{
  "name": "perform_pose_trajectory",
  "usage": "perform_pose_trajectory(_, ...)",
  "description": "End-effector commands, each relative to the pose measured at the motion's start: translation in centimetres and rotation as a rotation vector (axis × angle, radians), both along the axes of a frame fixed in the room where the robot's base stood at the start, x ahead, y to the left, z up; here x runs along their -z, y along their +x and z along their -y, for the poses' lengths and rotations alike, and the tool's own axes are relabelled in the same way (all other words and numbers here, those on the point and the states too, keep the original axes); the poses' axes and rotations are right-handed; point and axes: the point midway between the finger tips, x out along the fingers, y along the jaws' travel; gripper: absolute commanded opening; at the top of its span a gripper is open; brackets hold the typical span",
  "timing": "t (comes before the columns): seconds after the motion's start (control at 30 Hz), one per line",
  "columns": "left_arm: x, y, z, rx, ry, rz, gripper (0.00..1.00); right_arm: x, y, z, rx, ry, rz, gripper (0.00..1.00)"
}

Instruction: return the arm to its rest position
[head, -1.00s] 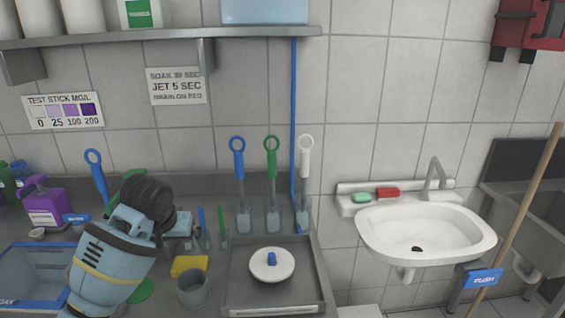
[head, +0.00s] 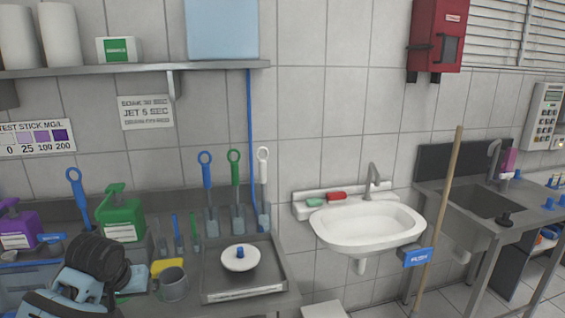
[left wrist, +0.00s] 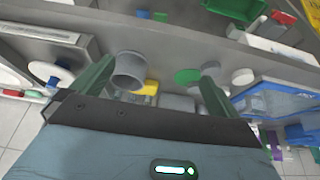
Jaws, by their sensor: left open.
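My left arm comes in at the lower left of the head view, with its dark wrist joint and pale blue hand (head: 132,281) low beside the grey mug (head: 173,285). In the left wrist view my left gripper (left wrist: 160,68) has its two green fingers spread wide, with nothing held between them. Past the fingers lie the mug (left wrist: 129,72), a yellow sponge (left wrist: 150,88) and a green round item (left wrist: 187,76), all apart from the fingers as far as I can tell. The fingertips are not clear in the head view. My right gripper is not in view.
A metal tray (head: 245,294) with a white lidded disc (head: 240,259) is right of the mug. Green (head: 121,215) and purple (head: 18,228) bottles stand behind my arm. A white sink (head: 368,222), a leaning broom (head: 440,220) and a steel sink unit (head: 480,206) are further right.

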Motion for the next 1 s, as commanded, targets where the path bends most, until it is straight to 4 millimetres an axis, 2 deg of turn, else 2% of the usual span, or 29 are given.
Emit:
perform_pose_trajectory(0.03,1.6,-0.3,0.4,0.014,-0.004,0.004,1.0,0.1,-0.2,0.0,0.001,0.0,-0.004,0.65)
perform_pose_trajectory(0.27,8.4,-1.9,2.6,0.091,-0.015,0.057,1.0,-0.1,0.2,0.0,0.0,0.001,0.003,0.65)
perform_pose_trajectory(0.47,16.0,-5.7,5.2,0.175,-0.029,0.127,1.0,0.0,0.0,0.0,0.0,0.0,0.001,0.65)
perform_pose_trajectory(0.6,20.6,-9.6,7.0,0.231,-0.037,0.188,1.0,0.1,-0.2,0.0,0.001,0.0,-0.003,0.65)
perform_pose_trajectory(0.7,23.3,-12.9,8.2,0.265,-0.04,0.231,1.0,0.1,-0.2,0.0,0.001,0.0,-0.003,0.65)
perform_pose_trajectory(0.83,26.0,-17.7,9.7,0.305,-0.037,0.289,1.0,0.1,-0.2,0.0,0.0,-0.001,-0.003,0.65)
perform_pose_trajectory(1.0,27.8,-24.2,11.2,0.346,-0.025,0.364,1.0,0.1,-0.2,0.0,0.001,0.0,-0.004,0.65)
